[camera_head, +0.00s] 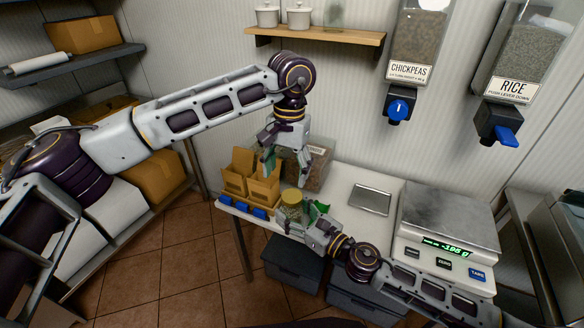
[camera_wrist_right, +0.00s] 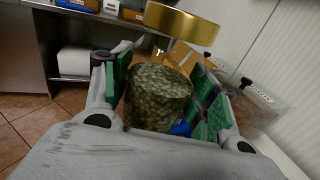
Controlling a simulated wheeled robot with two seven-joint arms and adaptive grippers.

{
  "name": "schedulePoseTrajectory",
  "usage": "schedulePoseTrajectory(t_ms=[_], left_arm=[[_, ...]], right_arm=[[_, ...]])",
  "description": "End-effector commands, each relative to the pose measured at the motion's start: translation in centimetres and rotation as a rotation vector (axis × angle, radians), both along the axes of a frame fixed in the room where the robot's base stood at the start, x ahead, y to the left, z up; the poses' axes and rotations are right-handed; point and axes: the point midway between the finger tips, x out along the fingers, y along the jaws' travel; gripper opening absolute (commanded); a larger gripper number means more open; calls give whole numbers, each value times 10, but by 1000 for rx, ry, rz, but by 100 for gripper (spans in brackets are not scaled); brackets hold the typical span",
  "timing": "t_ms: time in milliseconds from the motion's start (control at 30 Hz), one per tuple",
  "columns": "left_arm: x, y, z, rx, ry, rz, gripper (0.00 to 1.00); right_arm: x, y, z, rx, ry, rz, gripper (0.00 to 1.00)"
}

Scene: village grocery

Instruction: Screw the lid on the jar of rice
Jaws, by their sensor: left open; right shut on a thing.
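The glass jar (camera_head: 291,212) stands upright near the front edge of the white counter, and in the right wrist view (camera_wrist_right: 157,98) small greenish-grey grains fill its lower part. The gold lid (camera_wrist_right: 182,24) is at the jar's top, above a clear band; I cannot tell whether it is seated. It also shows in the head view (camera_head: 292,195). My right gripper (camera_head: 305,216) is shut on the jar's body, its green pads on either side. My left gripper (camera_head: 287,170) is open, pointing down above the lid and apart from it.
Cardboard bins (camera_head: 250,182) stand to the left of the jar, and a clear container (camera_head: 312,172) stands behind it. A flat metal plate (camera_head: 370,199) and a scale (camera_head: 448,219) are to the right. RICE (camera_head: 514,88) and CHICKPEAS (camera_head: 409,70) dispensers hang on the wall.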

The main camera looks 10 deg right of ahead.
Motion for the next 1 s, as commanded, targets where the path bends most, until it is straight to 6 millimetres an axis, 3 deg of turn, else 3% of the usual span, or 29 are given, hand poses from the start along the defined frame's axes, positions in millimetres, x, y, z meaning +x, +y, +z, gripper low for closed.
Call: schedulePoseTrajectory(t_ms=[1000], left_arm=[[-3,-4,6,5,-52,817,67]], right_arm=[[0,0,1,1,-2,0,0]])
